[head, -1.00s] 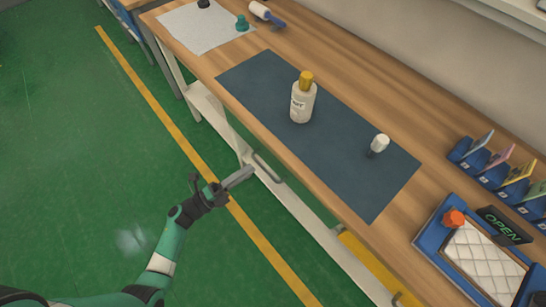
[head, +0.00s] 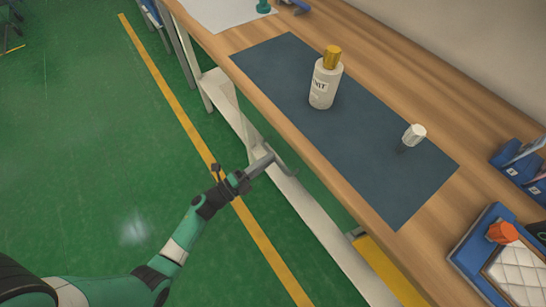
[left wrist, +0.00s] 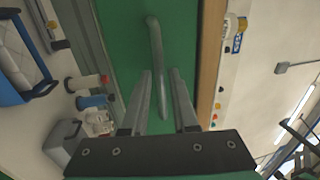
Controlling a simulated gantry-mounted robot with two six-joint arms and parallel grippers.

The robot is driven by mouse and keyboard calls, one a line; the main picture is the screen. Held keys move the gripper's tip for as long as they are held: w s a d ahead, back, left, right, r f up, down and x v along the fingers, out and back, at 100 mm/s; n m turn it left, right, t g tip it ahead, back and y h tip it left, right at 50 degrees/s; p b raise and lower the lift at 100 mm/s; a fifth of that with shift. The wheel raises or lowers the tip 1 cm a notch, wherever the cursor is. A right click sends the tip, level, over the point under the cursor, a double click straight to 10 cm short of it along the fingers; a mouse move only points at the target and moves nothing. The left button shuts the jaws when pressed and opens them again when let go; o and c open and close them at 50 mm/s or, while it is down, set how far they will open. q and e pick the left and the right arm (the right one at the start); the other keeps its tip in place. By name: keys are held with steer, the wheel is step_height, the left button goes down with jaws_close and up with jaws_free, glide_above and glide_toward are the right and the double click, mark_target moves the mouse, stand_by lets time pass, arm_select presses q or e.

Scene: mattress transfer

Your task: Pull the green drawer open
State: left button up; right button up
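The green drawer's front (left wrist: 120,25) fills the middle of the left wrist view. Its grey bar handle (left wrist: 155,50) runs down between my left gripper's fingers (left wrist: 158,85). The fingers are apart, with a visible gap on each side of the handle. In the head view my left gripper (head: 266,160) is at the handle (head: 284,165), below the table's front edge. The drawer front itself is hidden under the tabletop there. My right gripper is not in view.
The wooden tabletop (head: 230,85) carries a dark mat (head: 275,65) with a gold-capped bottle (head: 324,85) and a small white-topped item (head: 413,135). A yellow drawer (head: 385,270) lies to the right. The green floor in front is open.

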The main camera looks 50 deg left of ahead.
arm_select(q)
steer(key=shift+x, duration=1.2)
jaws_close()
stand_by(0.5)
